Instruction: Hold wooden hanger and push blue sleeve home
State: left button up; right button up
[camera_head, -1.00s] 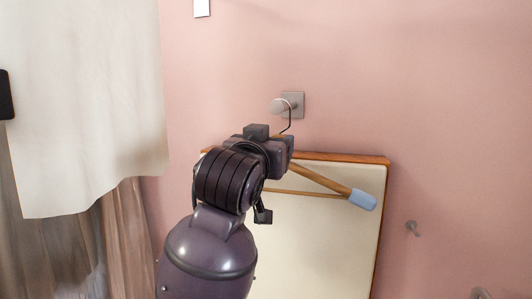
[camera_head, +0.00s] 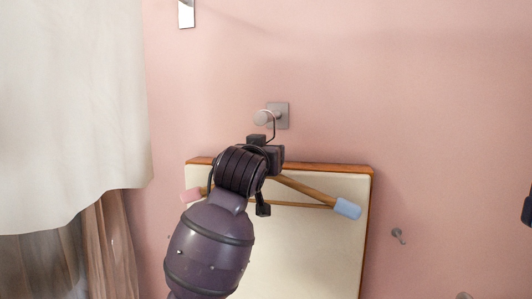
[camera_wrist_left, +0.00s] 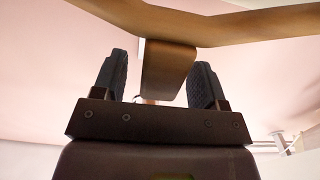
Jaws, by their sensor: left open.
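The wooden hanger (camera_head: 305,190) hangs by its metal hook from a round wall peg (camera_head: 263,117). The blue sleeve (camera_head: 347,208) sits on the hanger's right end; how far on it is, I cannot tell. A pink sleeve (camera_head: 191,195) shows at the left end. My left gripper (camera_head: 268,155) is at the hanger's middle and hides it in the head view. In the left wrist view, the open fingers (camera_wrist_left: 160,70) stand on either side of the hanger's central wooden block (camera_wrist_left: 168,70), with visible gaps. A dark part (camera_head: 527,208) at the right edge may be my right gripper.
A cream board (camera_head: 320,250) with a wooden top edge stands behind the hanger. A white curtain (camera_head: 70,110) hangs at the left. A small wall hook (camera_head: 398,234) is to the right.

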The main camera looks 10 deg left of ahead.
pick_arm(q)
jog(key=shift+w, duration=0.95)
jog(key=shift+c, duration=0.5)
jog(key=c, duration=1)
